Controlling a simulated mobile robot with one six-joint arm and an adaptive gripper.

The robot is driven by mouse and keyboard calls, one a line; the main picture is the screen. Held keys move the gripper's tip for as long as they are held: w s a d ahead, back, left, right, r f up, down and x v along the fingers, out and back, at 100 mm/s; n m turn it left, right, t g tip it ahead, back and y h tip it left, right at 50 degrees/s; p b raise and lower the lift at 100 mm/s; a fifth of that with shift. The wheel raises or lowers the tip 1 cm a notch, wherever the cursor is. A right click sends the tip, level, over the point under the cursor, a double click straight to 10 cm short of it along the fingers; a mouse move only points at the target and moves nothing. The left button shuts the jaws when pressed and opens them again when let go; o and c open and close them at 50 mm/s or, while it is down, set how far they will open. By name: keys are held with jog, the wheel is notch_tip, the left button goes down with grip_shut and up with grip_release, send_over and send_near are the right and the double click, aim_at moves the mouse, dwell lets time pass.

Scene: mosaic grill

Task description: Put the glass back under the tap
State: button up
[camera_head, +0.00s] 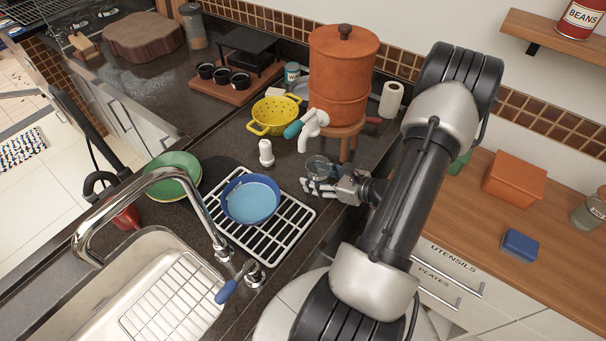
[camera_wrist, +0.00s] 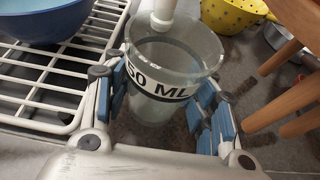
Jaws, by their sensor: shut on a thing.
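The clear glass (camera_head: 319,166) stands upright between the fingers of my gripper (camera_head: 318,187), near the clay water pot (camera_head: 343,75) on its wooden stool. The white tap (camera_head: 314,122) with a teal handle sticks out from the pot. In the wrist view a white spout (camera_wrist: 163,14) shows over the far rim of the glass. I cannot tell whether the glass base touches the counter.
A white wire rack (camera_head: 284,229) with a blue bowl (camera_head: 250,199) lies left of the glass. A stool leg (camera_wrist: 283,100) is close on the right. A yellow colander (camera_head: 274,115) and a white bottle (camera_head: 266,153) stand behind.

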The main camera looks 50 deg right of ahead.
jog(key=shift+w+a, duration=0.1)
jog(key=shift+w, duration=1)
jog(key=x, duration=0.1)
jog(key=b+x, duration=0.1)
jog(key=x, duration=0.1)
jog(key=shift+w+a+r, duration=0.1)
jog(key=shift+w+r, duration=0.15)
jog(key=shift+r, duration=0.05)
jog(key=shift+f, duration=0.35)
jog(key=shift+s+r, duration=0.1)
jog(key=shift+s, duration=0.05)
jog(key=shift+f, duration=0.2)
jog(key=o, duration=1.4)
jog(key=shift+o, duration=0.2)
